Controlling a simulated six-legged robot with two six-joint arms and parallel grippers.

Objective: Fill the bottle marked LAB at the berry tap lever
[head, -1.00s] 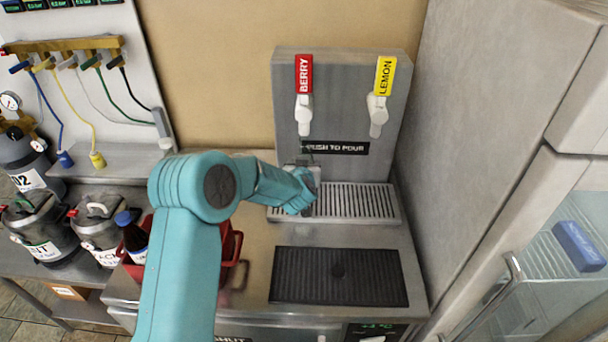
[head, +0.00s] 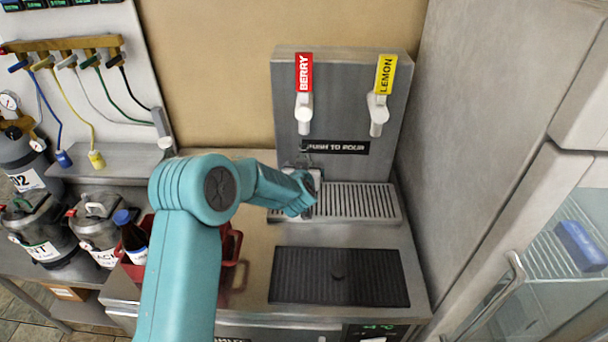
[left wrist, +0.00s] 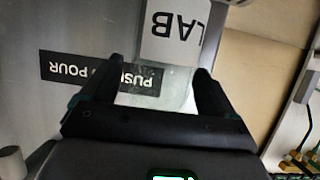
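The bottle marked LAB (left wrist: 172,35) shows in the left wrist view, clear with a white label that reads upside down. My left gripper (left wrist: 155,82) has a finger on each side of it and looks shut on it. In the head view my left gripper (head: 308,185) is at the dispenser, below the berry tap lever (head: 303,112) and over the left end of the drip tray (head: 365,202). The bottle is mostly hidden there by my wrist. The lever has a red BERRY sign and hangs down. Any liquid level is unclear. My right gripper is out of view.
The lemon tap (head: 379,115) is to the right. A black mat (head: 340,277) lies clear in front of the drip tray. A red crate (head: 230,246) with a brown, blue-capped bottle (head: 133,240) stands left, partly behind my arm. The fridge (head: 480,180) bounds the right side.

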